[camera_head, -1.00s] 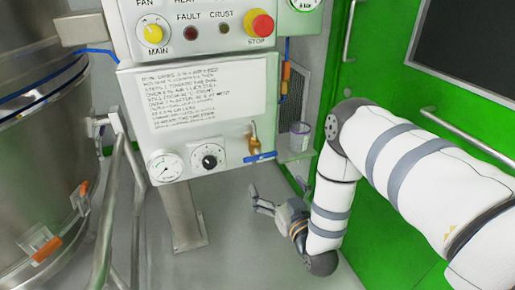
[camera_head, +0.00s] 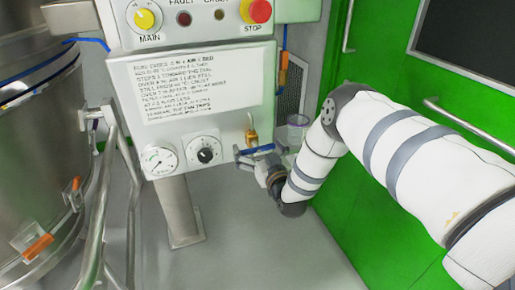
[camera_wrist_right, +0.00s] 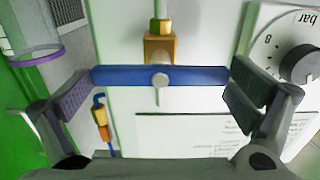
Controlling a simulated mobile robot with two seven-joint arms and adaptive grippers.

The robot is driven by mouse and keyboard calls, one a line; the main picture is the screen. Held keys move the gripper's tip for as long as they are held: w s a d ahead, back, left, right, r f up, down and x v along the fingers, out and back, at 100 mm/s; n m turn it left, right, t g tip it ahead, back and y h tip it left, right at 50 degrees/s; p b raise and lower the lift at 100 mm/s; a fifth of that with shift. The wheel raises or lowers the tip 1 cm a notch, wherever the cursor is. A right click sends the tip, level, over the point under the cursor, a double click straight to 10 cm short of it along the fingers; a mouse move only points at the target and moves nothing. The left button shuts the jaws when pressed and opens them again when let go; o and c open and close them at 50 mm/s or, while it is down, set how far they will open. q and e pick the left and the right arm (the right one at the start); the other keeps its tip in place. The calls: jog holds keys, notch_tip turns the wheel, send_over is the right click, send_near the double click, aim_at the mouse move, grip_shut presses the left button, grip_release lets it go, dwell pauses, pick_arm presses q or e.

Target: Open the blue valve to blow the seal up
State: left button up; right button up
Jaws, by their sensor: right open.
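The blue valve lever (camera_head: 262,149) lies roughly level across its brass fitting (camera_head: 251,136), low on the right of the control panel. In the right wrist view the lever (camera_wrist_right: 195,76) is a flat blue bar, fixed by a round pale bolt at its middle, below the brass body (camera_wrist_right: 160,49). My right gripper (camera_head: 261,157) is open at the lever. In the right wrist view its fingers (camera_wrist_right: 160,92) stand at the two ends of the bar; I cannot tell whether they touch it. My left gripper is not in view.
A pressure gauge (camera_head: 159,161) and a black dial (camera_head: 205,150) sit left of the valve. An instruction sheet (camera_head: 200,88) is above. A clear cup (camera_head: 297,128) stands close on the right. A steel vessel (camera_head: 40,150) and rails fill the left.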

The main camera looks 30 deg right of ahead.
jog(key=shift+c, duration=0.2)
jog(key=c, duration=0.8)
jog(key=shift+c, duration=0.2)
jog(key=shift+n, duration=0.3)
jog(key=n, duration=0.3)
jog(key=shift+a+n+p, duration=0.2)
jog(key=shift+n+p, duration=0.1)
jog(key=n, duration=0.3)
jog(key=shift+f+n, duration=0.15)
jog(key=shift+n, duration=0.15)
jog(key=n, duration=0.5)
jog(key=shift+a+f, duration=0.15)
jog(key=shift+f, duration=0.1)
pick_arm(q)
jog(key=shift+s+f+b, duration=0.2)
jog(key=shift+b, duration=0.3)
pick_arm(e)
jog(key=n, duration=0.5)
jog(key=shift+f, duration=0.1)
jog(key=shift+n, duration=0.3)
